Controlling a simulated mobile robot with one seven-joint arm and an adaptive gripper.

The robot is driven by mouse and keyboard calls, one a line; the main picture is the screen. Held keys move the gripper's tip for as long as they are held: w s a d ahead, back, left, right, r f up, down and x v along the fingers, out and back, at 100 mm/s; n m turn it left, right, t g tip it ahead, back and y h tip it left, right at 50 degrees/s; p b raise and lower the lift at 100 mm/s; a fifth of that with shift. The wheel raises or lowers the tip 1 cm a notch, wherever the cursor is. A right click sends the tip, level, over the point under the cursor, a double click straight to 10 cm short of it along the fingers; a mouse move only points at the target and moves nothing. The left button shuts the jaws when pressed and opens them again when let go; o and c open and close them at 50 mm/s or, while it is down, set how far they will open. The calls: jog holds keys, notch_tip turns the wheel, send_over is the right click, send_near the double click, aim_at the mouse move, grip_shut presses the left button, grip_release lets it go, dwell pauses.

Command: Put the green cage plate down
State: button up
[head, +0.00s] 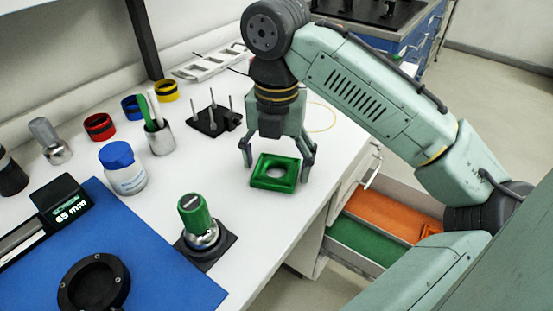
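The green cage plate (260,180) is a square block with a round hole. It lies flat and appears to rest on the white bench top, near the bench's right edge. My gripper (276,168) points down over it, with one finger at the plate's left side and the other at its right. The fingers are spread wide and look slightly apart from the plate's sides. Any contact behind the plate's far edge is hidden.
A black base with upright posts (205,124) stands left of my gripper. A green-topped metal piece (196,215) stands in front. A white bottle with blue cap (122,170) and a metal cup (159,140) are left. An open drawer (365,243) lies below right.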

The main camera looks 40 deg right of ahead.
jog(key=shift+o, duration=0.5)
jog(key=shift+r, duration=0.1)
notch_tip(320, 180, up, 12)
jog(key=shift+p, duration=0.35)
